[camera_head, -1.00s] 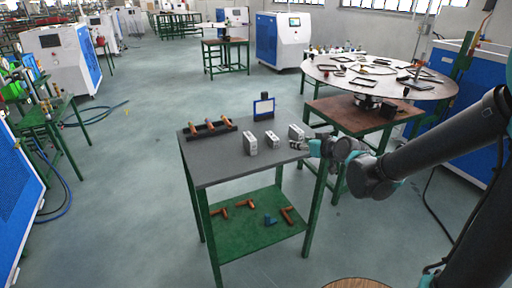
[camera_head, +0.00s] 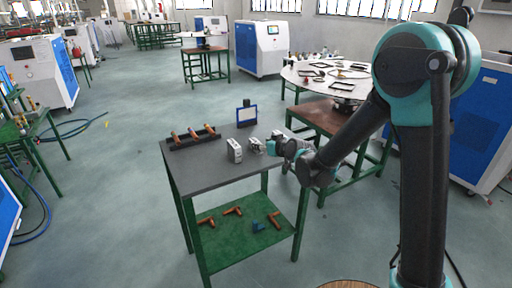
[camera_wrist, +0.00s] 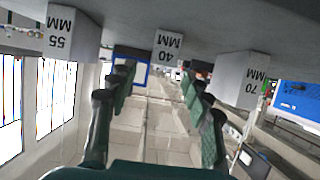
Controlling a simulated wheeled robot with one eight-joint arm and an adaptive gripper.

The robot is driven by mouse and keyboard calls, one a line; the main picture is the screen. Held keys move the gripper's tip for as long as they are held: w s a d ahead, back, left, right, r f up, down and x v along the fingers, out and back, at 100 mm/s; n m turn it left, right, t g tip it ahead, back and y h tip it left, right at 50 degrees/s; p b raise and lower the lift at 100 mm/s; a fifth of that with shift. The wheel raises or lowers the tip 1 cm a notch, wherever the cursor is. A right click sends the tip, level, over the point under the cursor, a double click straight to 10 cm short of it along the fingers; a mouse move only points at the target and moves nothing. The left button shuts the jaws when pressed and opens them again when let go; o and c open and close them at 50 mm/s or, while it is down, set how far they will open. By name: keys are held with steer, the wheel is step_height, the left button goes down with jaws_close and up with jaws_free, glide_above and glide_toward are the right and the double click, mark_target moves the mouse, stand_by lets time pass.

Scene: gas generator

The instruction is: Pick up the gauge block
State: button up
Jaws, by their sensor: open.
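Three pale gauge blocks stand on the dark top of a green-legged table in the head view: a left one (camera_head: 234,151), a middle one (camera_head: 255,146) and a right one (camera_head: 277,137). In the wrist view, which is upside down, they read 55 MM (camera_wrist: 60,38), 40 MM (camera_wrist: 167,45) and 70 MM (camera_wrist: 243,80). My gripper (camera_wrist: 162,78) is open and empty. The 40 MM block is ahead between its fingers, apart from them; the others lie outside. In the head view, my gripper (camera_head: 273,147) is low at the tabletop's right side, close to the middle block.
The table (camera_head: 205,175) also bears a dark rack (camera_head: 192,138) with copper-coloured parts and a blue-framed stand (camera_head: 247,117) behind the blocks. Its green lower shelf (camera_head: 235,233) holds several pipe pieces. A round-topped table (camera_head: 345,86) stands behind right. The tabletop's front is clear.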

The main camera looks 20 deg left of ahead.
steer(key=shift+x, duration=2.95)
steer(key=shift+s, duration=0.1)
jaws_close()
